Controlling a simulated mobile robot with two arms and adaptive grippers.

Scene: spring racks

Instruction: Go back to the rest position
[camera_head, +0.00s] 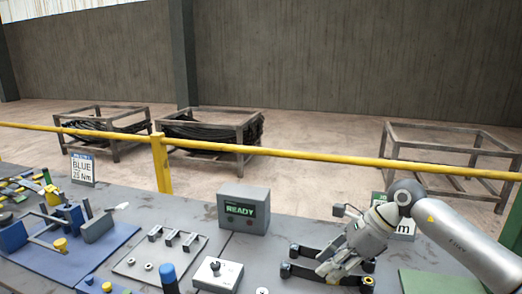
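My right arm comes in from the right edge, and its gripper (328,268) is low over the bench at the lower right. The gripper is beside or above two dark bars with round ends (312,272). Its fingers overlap the bars in the picture, so I cannot tell whether it touches them or is open or shut. My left gripper is not in view.
The grey bench (222,240) bears a READY box (244,210), a BLUE 25 Nm sign (83,169), a blue mat (112,240) with a fixture, a plate with brackets (160,256) and a button box (218,274). A yellow rail (290,153) and metal racks (210,135) stand behind.

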